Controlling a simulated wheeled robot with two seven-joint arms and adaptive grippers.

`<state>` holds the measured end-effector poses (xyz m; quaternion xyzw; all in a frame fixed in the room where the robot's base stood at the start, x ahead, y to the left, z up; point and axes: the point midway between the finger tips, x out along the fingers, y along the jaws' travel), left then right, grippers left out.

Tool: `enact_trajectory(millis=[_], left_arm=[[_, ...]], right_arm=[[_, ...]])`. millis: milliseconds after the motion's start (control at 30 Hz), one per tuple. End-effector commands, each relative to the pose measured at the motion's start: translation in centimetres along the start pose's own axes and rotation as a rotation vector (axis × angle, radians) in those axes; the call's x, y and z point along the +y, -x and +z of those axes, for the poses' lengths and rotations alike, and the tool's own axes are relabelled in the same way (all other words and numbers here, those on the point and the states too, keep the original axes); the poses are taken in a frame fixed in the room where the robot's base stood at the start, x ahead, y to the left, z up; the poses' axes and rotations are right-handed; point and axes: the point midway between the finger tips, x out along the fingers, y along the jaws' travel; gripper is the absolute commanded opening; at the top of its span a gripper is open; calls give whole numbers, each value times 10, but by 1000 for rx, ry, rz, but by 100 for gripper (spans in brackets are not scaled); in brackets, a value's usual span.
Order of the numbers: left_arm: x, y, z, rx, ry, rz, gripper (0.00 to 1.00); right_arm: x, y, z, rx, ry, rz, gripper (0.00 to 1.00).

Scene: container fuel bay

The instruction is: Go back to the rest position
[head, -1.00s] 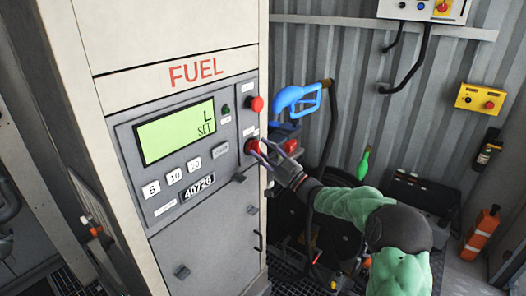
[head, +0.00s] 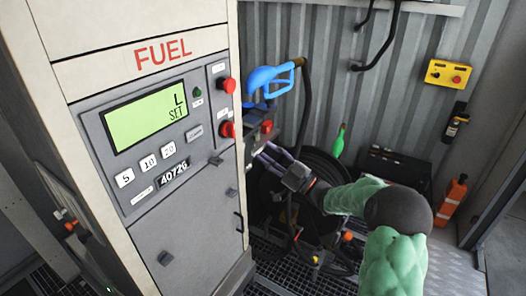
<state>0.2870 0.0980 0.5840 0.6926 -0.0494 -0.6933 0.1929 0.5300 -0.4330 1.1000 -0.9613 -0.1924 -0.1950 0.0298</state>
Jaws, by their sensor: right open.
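My right gripper (head: 273,157) is in the head view, just right of the fuel dispenser's edge and below the blue nozzle. It is open, with nothing seen between its fingers. My green-sleeved right arm reaches to it from the lower right. The fuel dispenser (head: 200,235) stands at left, with a lit green display (head: 146,116) reading "L SET". Two red buttons, an upper one (head: 228,85) and a lower one (head: 227,130), sit on its right strip; the gripper is apart from both.
The blue fuel nozzle (head: 272,78) hangs in its holder behind the dispenser. A black hose reel (head: 270,200) stands behind my right gripper. Grated floor (head: 300,280) shows below.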

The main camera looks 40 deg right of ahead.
Motion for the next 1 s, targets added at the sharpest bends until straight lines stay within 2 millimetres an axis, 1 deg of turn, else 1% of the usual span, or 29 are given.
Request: enact_trajectory(millis=[467,567,667,767,800,867,900,967,1000], left_arm=[[1,2,0,0,0,0,40],[1,2,0,0,0,0,40],[1,4,0,0,0,0,40],[2,7,0,0,0,0,40],[3,8,0,0,0,0,40],[3,9,0,0,0,0,40],[4,10,0,0,0,0,40],[4,11,0,0,0,0,40],[4,12,0,0,0,0,40]], right_arm=[[0,0,0,-1,-1,1,46],[0,-2,10,-12,-18,19,46],[0,-9,42,-51,-71,77,46],[-5,-16,97,-137,-156,169,46],[-10,-17,123,-184,-192,208,46],[-20,-15,161,-262,-246,260,46],[-30,-13,185,-316,-278,289,46],[-45,-8,219,-399,-324,327,46],[-57,-2,241,-456,-355,349,46]])
